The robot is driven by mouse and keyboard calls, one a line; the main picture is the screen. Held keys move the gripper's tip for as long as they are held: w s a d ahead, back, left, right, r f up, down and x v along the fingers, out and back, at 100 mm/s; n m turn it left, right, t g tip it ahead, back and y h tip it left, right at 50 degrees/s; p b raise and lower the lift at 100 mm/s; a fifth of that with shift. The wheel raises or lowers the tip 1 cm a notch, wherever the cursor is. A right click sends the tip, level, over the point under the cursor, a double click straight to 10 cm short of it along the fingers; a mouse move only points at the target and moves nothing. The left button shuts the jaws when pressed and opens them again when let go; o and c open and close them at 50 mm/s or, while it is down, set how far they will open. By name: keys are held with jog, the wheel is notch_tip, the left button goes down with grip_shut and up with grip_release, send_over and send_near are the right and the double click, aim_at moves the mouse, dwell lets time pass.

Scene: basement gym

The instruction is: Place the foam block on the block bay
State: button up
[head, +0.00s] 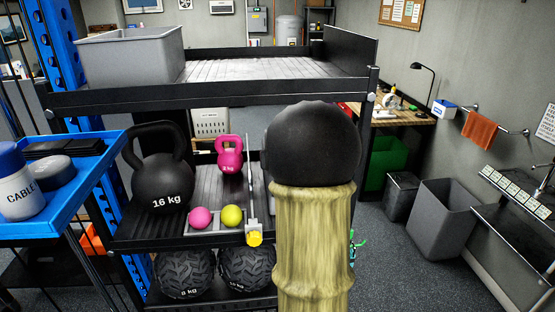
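I cannot make out the foam block in the head view. No part of the rack is clearly marked as the block bay, so I cannot tell which space it is. The black rack has a top shelf (250,69) with a wide bare area. Its middle shelf (212,186) has a thin upright divider (252,190) with a yellow piece at its front end. The right part of the middle shelf is hidden from view. My gripper is not in view.
A grey bin (130,57) stands on the top shelf's left. A 16 kg kettlebell (162,182), a pink kettlebell (230,154), a pink ball (200,217) and a yellow-green ball (231,216) occupy the middle shelf. A blue tray (60,200) juts out at left. Floor (400,268) shows at right.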

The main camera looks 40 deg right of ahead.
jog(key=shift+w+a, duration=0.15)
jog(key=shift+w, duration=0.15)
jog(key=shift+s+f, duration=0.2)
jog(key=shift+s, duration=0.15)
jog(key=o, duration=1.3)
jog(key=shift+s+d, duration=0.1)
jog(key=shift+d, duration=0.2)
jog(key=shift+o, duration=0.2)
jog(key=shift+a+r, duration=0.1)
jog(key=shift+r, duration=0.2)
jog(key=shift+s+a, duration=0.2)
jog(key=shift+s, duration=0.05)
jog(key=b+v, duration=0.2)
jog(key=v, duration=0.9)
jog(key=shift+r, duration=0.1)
